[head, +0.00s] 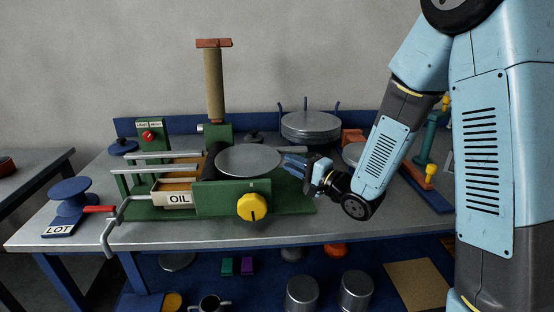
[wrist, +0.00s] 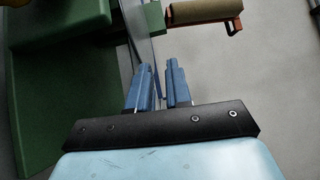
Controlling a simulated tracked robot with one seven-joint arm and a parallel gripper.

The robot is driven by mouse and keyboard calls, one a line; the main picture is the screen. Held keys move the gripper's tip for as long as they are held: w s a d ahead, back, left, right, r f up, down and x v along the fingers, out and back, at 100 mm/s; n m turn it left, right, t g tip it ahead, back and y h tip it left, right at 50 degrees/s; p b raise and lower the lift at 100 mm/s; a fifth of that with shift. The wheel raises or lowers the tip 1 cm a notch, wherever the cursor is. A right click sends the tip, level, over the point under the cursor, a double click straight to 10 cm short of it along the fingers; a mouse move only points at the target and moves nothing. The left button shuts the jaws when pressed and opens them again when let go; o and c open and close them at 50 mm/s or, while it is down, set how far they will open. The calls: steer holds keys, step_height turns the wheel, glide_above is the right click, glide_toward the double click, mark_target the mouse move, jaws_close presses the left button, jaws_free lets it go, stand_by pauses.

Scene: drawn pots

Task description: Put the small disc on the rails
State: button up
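A thin grey disc (head: 247,161) lies level over the green machine (head: 225,205), above its yellow knob. My gripper (head: 292,166) is at the disc's right rim, its blue fingers pointing left. In the wrist view the disc shows nearly edge-on as a thin grey strip (wrist: 158,60) running in between the two fingers of my gripper (wrist: 158,86). I cannot tell whether the fingers press on it. What bears the disc from below is hidden.
A stack of larger grey discs (head: 310,125) stands at the back of the table. Another disc (head: 354,152) is partly hidden behind my arm. A tan post (head: 214,86) with a red top rises behind the machine. A crank (head: 110,232) and a blue LOT spool (head: 70,195) are at the left.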

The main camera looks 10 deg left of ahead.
steer(key=d+r+n+t+h, duration=0.1)
steer(key=d+r+h, duration=0.25)
steer(key=d, duration=0.35)
steer(key=s+d+r+n+h, duration=0.1)
steer(key=d+r+h, duration=0.1)
steer(key=d+h, duration=0.45)
steer(key=d+r+n+t+h, duration=0.1)
steer(key=d+r+h, duration=0.2)
steer(key=d, duration=0.6)
steer(key=s+d+r+n+g+h, duration=0.1)
steer(key=s+d+n+g, duration=0.1)
steer(key=s, duration=0.9)
steer(key=s+d+r+n+g+h, duration=0.1)
steer(key=s+d+g, duration=0.3)
steer(key=s, duration=0.8)
steer(key=shift+d+r+n+g+h, duration=0.3)
steer(key=shift+d+r+n, duration=0.15)
steer(key=shift+r, duration=0.3)
steer(key=shift+a, duration=0.15)
